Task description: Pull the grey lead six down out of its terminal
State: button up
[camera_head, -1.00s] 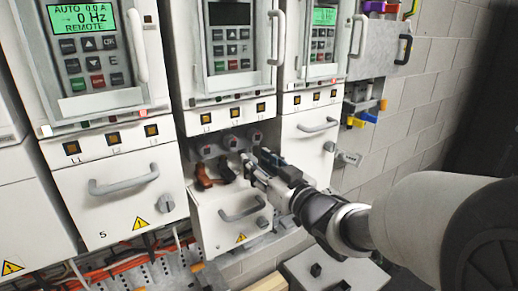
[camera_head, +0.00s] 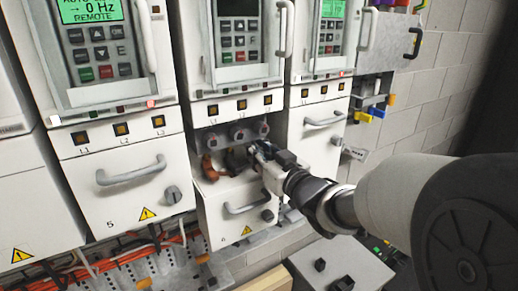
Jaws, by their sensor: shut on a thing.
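The middle drive has an open terminal recess above its lowered front cover (camera_head: 246,208). Several round grey terminals sit in a row there: a left one (camera_head: 211,141), a middle one (camera_head: 237,134) and a right one (camera_head: 262,129). An orange-brown lead (camera_head: 209,168) hangs below the left terminal and a dark brown lead (camera_head: 236,160) below the middle one. My gripper (camera_head: 257,152) is just under the right terminal, shut on a lead there. The jaws hide nearly all of that lead, so its colour and seating are unclear.
The cover's handle (camera_head: 246,207) and knob (camera_head: 267,215) lie just below my gripper. The closed right drive (camera_head: 313,128) stands close beside it. A grey box (camera_head: 340,265) stands low at the right. Orange cables (camera_head: 120,262) run along the bottom left.

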grip_shut()
jog(key=shift+f, duration=0.1)
notch_tip(320, 180, down, 2)
jog(key=shift+f+b, duration=0.25)
jog(key=shift+b, duration=1)
jog(key=shift+r, duration=0.1)
jog(key=o, duration=0.6)
grip_release()
